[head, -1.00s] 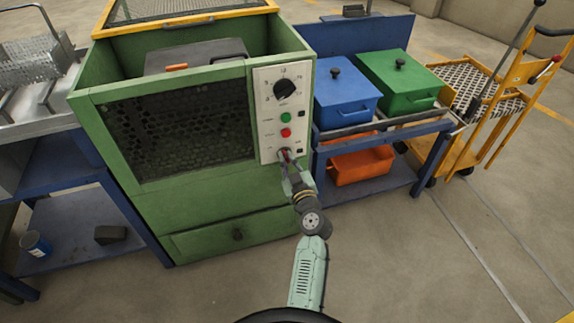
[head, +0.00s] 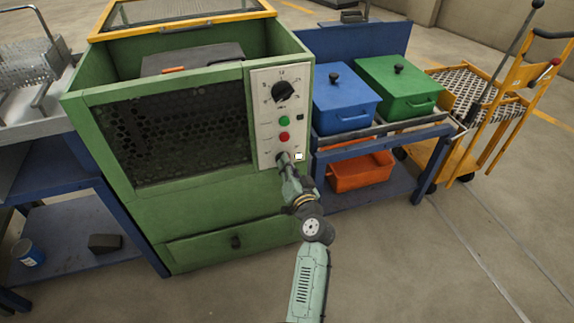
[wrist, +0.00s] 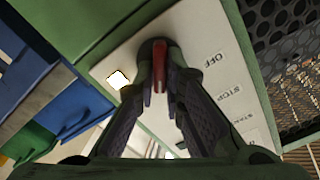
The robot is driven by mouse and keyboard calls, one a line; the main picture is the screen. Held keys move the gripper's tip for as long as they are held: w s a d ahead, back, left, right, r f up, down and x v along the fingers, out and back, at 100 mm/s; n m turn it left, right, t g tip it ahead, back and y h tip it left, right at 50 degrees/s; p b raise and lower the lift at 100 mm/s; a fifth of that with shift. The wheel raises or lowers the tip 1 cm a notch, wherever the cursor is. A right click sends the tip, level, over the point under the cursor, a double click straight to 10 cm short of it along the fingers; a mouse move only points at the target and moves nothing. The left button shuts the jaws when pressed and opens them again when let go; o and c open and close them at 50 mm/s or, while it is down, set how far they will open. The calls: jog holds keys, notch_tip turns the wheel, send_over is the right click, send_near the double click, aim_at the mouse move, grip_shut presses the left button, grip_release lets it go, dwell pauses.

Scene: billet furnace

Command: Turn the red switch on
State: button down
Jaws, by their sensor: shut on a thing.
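The red switch (wrist: 159,62) is at the foot of the white control panel (head: 263,110) on the green furnace (head: 205,215). In the wrist view it stands between the two fingertips of my gripper (wrist: 161,84), which are shut on it. In the head view my gripper (head: 284,161) covers the switch. A small square lamp (head: 298,156) beside the switch glows white; it also shows in the wrist view (wrist: 118,79). The word OFF is readable on the panel near the switch.
Above the switch are a red button (head: 284,137), a green button (head: 284,121) and a black dial (head: 283,91). A blue bench (head: 365,208) with blue and green boxes stands right of the furnace. A yellow trolley (head: 470,140) is farther right. Floor in front is clear.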

jog(key=shift+m, duration=0.9)
jog(key=shift+d, duration=0.1)
jog(key=c, duration=1.7)
grip_release()
jog(key=v, duration=0.7)
jog(key=shift+s, duration=0.2)
